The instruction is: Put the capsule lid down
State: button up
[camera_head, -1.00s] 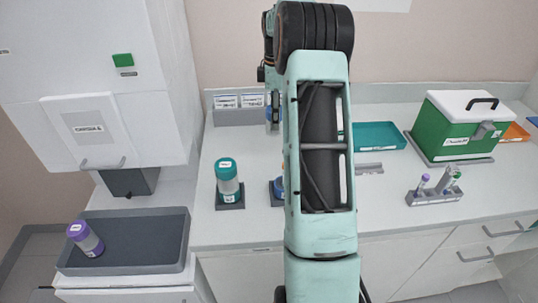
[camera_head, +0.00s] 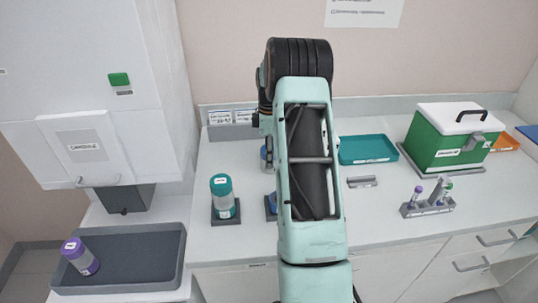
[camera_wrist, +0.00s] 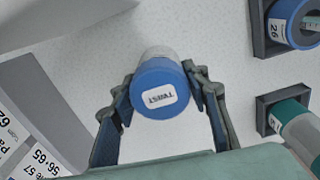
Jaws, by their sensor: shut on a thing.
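The blue capsule lid (camera_wrist: 161,91), marked TWIST, is between the fingers of my gripper (camera_wrist: 160,86) in the wrist view. My gripper is shut on it, with a pale grey part of it showing beyond the blue top. White worktop (camera_wrist: 215,35) lies behind it; I cannot tell whether the lid touches it. The open blue capsule body (camera_wrist: 287,17), labelled 26, sits in a dark square holder at the top right of the wrist view, with something inside. In the head view my arm hides most of the blue capsule and my gripper.
A teal capsule (camera_head: 221,188) stands in a holder left of my arm; it also shows in the wrist view (camera_wrist: 298,128). A labelled grey rack (camera_head: 231,130) is at the back. A teal tray (camera_head: 367,158), small tube rack (camera_head: 428,208) and green cooler (camera_head: 436,150) are to the right.

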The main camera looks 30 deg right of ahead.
jog(key=shift+f, duration=0.2)
jog(key=o, duration=1.4)
notch_tip(320, 180, up, 12)
jog(key=shift+r+b, duration=0.25)
jog(key=shift+b, duration=0.15)
